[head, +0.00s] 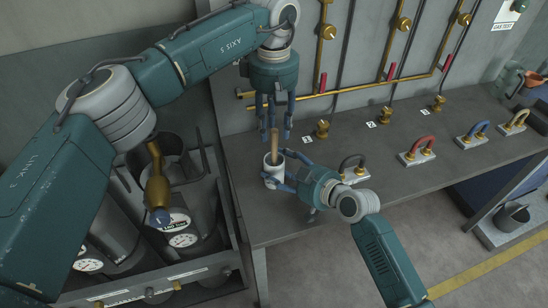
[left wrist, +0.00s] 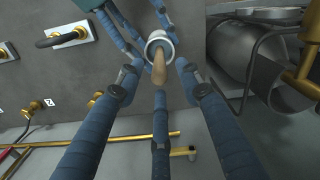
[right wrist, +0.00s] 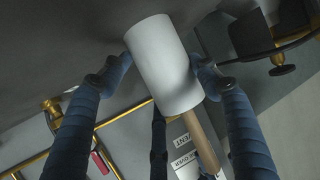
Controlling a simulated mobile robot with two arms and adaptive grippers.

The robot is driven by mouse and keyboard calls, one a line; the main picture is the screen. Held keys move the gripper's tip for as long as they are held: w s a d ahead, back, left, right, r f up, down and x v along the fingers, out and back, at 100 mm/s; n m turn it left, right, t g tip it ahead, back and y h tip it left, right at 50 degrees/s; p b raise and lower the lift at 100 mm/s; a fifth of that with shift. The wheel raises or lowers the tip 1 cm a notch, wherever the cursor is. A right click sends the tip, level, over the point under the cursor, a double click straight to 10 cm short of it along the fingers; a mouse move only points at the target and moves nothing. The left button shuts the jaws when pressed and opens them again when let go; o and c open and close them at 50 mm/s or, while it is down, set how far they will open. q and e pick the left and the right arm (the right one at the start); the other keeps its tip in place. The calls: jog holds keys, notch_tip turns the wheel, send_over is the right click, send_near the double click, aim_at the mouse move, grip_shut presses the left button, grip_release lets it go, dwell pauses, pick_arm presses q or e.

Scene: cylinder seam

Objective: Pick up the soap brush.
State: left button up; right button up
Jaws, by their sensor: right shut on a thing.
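The soap brush shows as a wooden handle (head: 276,147) standing up out of a white cup (head: 274,173) on the grey bench; its head is hidden inside the cup. My right gripper (right wrist: 162,65) is shut on the cup, with fingers on both sides of it. My left gripper (head: 274,134) is above the cup, pointing down. Its fingers are open around the top of the handle. In the left wrist view the handle (left wrist: 159,68) lies between the spread fingers, with gaps on both sides.
Shackle-like handles on plates, black (head: 354,168), red (head: 418,146), blue (head: 472,133) and yellow (head: 514,122), stand along the bench (head: 300,228). Brass valves (head: 322,128) and pipes line the back wall. Gas cylinders with gauges (head: 183,240) stand in a rack left of the bench.

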aim_at(274, 149)
pick_arm(q)
notch_tip(274, 149, down, 8)
jog(key=shift+f, duration=0.2)
grip_shut()
dwell(0.4)
